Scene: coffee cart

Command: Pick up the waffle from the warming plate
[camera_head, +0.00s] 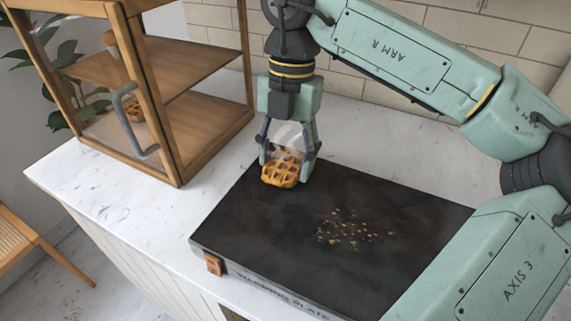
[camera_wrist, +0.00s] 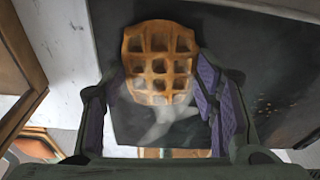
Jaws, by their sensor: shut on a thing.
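The waffle (camera_head: 283,170) is golden brown with a square grid, at the back left corner of the black warming plate (camera_head: 400,220). My gripper (camera_head: 289,156) points down and is shut on the waffle, one finger on each side. In the wrist view the waffle (camera_wrist: 159,62) sits between the purple finger pads (camera_wrist: 155,100), with the dark plate behind it. A pale haze like steam rises near it. I cannot tell whether the waffle touches the plate or is just above it.
A wood and glass display case (camera_head: 150,85) with a grey handle stands at the left, holding a muffin (camera_head: 110,45) on its upper shelf. Crumbs (camera_head: 345,227) lie on the plate. White marble counter (camera_head: 120,180) is clear between case and plate. A tiled wall stands behind.

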